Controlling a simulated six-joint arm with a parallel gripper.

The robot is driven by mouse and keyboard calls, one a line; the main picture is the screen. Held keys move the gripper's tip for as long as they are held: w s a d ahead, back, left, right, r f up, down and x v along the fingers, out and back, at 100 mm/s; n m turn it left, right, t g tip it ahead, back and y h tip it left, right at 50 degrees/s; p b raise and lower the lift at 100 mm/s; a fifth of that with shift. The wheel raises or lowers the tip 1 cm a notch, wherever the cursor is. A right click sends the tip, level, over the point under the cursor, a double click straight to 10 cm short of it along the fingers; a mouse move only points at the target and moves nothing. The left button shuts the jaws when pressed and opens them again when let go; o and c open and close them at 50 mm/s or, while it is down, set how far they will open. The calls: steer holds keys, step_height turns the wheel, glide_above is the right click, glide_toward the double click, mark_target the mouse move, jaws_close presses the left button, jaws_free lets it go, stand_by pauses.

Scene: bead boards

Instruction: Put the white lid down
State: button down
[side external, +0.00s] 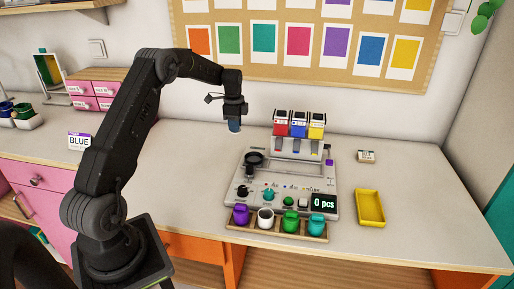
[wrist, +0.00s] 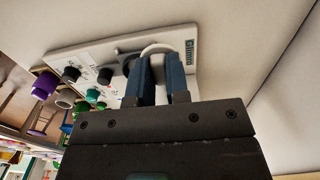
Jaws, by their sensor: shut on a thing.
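My gripper (side external: 234,129) is raised above the table, left of the bead machine (side external: 247,187). In the wrist view its blue fingers (wrist: 160,75) are shut on a pale round thing, the white lid (wrist: 158,47), of which only a curved edge shows past the fingertips. The lid cannot be made out in the side view. A white jar (side external: 265,219) stands between a purple jar (side external: 240,215) and a green jar (side external: 290,222) in a wooden rack at the machine's front. A teal jar (side external: 313,223) is at the right end.
Red, blue and yellow dispensers (side external: 298,124) stand at the machine's back. A black dish (side external: 254,159) and a "0 pcs" display (side external: 324,203) are on it. A yellow tray (side external: 370,208) and a small labelled block (side external: 367,156) lie to the right.

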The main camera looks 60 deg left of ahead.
steer(key=w+d+f, duration=0.1)
steer(key=w, duration=0.1)
steer(key=w+d+f, duration=0.3)
steer(key=w, duration=0.1)
steer(key=shift+w+d+f, duration=0.2)
steer(key=shift+w+f, duration=0.05)
steer(key=shift+f, duration=2.1)
steer(key=shift+f, duration=0.1)
steer(key=c, duration=1.1)
jaws_free()
